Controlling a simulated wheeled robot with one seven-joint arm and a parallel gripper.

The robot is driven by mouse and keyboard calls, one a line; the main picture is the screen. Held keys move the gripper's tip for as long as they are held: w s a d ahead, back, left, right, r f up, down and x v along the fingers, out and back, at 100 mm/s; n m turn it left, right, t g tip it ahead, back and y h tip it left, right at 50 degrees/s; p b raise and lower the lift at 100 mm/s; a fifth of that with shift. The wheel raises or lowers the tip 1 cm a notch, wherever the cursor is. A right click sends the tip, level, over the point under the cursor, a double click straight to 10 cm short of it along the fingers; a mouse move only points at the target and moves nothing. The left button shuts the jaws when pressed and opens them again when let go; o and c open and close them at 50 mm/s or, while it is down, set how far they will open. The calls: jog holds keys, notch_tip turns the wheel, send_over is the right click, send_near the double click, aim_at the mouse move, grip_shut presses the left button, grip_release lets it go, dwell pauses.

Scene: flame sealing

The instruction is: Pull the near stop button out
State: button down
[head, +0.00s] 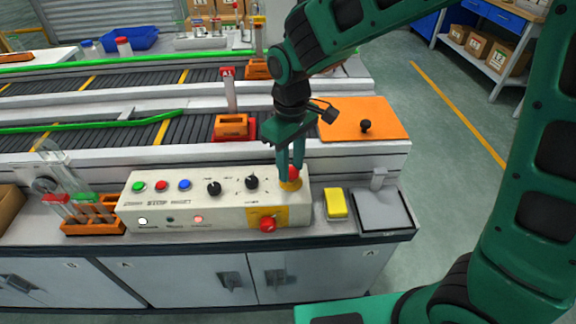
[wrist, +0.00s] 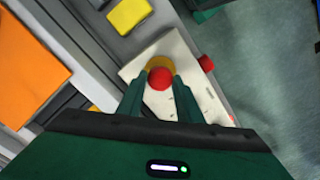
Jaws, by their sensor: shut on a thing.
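The control box (head: 160,205) is a pale panel on the bench. One red mushroom stop button (head: 293,174) stands on a yellow base at the right end of its top. My gripper (head: 290,178) points down over it, shut on its red head. In the wrist view, this button (wrist: 159,78) sits between the fingertips (wrist: 157,82). A second red stop button (head: 267,224) sticks out of the box's front face on a yellow plate, apart from the gripper. It also shows in the wrist view (wrist: 206,62). I cannot tell whether either button is pressed in or out.
Black knobs (head: 252,183) stand left of the gripper, with green, red and blue buttons further left. A yellow block (head: 336,203) and a grey square plate (head: 381,210) lie to the right. A tube rack (head: 94,214) stands at left. Conveyors (head: 70,135) run behind.

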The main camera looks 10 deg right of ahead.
jog(key=shift+w+r, duration=0.15)
jog(key=shift+r, duration=0.1)
jog(key=c, duration=1.3)
grip_release()
notch_tip(320, 180, up, 11)
jog(key=shift+f, duration=0.15)
jog(key=shift+d, duration=0.15)
